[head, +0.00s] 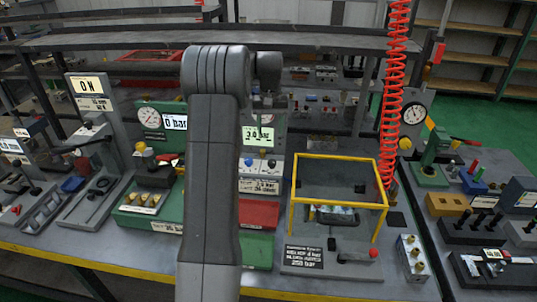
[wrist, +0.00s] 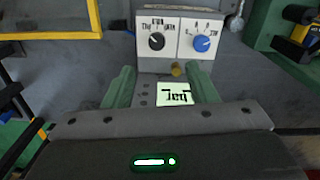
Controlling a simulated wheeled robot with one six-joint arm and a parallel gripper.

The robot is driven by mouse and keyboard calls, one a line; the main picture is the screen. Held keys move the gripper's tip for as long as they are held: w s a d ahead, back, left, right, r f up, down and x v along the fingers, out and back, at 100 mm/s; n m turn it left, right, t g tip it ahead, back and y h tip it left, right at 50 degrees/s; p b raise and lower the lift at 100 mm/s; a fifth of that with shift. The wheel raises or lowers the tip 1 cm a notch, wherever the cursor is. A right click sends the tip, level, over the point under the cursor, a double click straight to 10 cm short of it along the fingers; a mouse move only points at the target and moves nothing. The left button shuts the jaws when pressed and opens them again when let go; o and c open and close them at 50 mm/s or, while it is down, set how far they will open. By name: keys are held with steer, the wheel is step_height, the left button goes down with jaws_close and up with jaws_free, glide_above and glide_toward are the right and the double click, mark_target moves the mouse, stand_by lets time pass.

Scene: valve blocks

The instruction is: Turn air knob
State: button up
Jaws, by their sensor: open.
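A white control box carries a black knob (wrist: 156,41) and a blue knob (wrist: 202,43) in the wrist view. Their printed labels are upside down, and I cannot tell which one is the air knob. The blue knob (head: 248,163) also shows in the head view, on the box right of my arm. My gripper (wrist: 161,67) shows as two green fingers, wide apart and empty. The box stands beyond the fingertips, with a brass-coloured part (wrist: 179,69) at its foot. My gripper is hidden behind my arm in the head view.
A lit pressure display (wrist: 173,94) appears between the fingers. A yellow-framed box (head: 338,170) stands right of the knob box, beside a hanging red coiled hose (head: 392,95). A green gauge block (head: 150,118) is left of my arm. Other valve blocks crowd the grey bench.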

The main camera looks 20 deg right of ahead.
mark_target(272, 161)
steer(key=f, duration=0.4)
steer(key=f+p, duration=0.1)
steer(key=f, duration=0.4)
steer(key=d+f+p, duration=0.1)
steer(key=f, duration=0.4)
steer(key=shift+w, duration=0.3)
steer(key=c, duration=1)
